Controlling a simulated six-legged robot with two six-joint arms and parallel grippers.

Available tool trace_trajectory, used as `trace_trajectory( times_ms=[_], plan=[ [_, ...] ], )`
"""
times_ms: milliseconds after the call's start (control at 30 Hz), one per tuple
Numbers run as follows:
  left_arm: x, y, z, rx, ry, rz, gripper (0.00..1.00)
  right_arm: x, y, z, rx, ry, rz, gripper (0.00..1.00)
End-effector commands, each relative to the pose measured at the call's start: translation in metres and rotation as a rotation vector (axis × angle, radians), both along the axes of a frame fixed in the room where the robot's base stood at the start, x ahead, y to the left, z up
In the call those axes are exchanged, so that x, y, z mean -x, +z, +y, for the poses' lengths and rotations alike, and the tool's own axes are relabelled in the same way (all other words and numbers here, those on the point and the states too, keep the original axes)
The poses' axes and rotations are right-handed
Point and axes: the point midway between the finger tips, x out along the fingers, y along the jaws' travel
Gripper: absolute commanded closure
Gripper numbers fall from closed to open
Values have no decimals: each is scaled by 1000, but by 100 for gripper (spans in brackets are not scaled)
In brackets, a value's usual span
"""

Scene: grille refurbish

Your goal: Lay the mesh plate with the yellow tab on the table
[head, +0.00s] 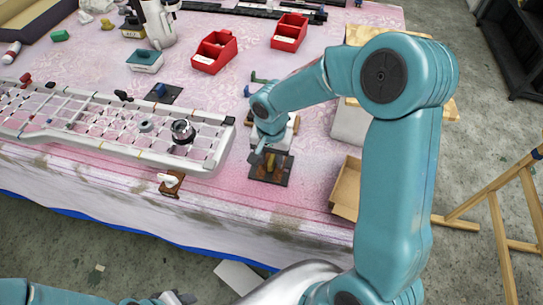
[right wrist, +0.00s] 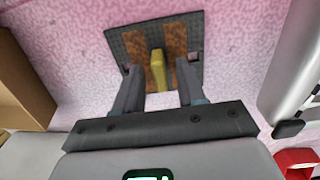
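The dark mesh plate (head: 284,177) with brown patches lies on the pink tablecloth, right of the white grille frame. Its yellow tab (head: 270,162) stands up from the middle. In the right wrist view the plate (right wrist: 192,20) looks flat, with the yellow tab (right wrist: 158,72) upright. My right gripper (right wrist: 159,72) is open over the plate, one finger on each side of the tab with gaps between. In the head view my right gripper (head: 268,150) partly covers the plate. My left arm shows at the bottom left; its fingers are not clear.
The white grille frame (head: 100,143) lies along the table's front left. A dark plate with a blue tab (head: 163,93) lies behind it, and a brown piece with a white tab (head: 172,184) in front. Red bins (head: 213,52) stand behind. An open cardboard box (head: 346,188) is at right.

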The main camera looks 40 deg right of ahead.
Motion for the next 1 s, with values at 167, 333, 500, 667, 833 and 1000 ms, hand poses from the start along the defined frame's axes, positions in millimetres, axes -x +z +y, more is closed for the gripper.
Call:
trace_trajectory(
  times_ms=[167,333,500,667,833,1000],
  plan=[
    [0,3,0,0,0,0,57,-1,34,0,1,-2,-7,60],
    [0,5,0,0,0,0,57,-1,75,0,1,-1,-6,60],
    [0,6,0,0,0,0,57,-1,106,0,0,0,-4,60],
    [0,7,0,0,0,0,57,0,120,0,0,0,-1,60],
    [0,7,0,0,0,0,57,0,122,0,0,0,0,60],
    [0,7,0,0,0,0,57,0,121,0,0,0,0,60]
  ],
)
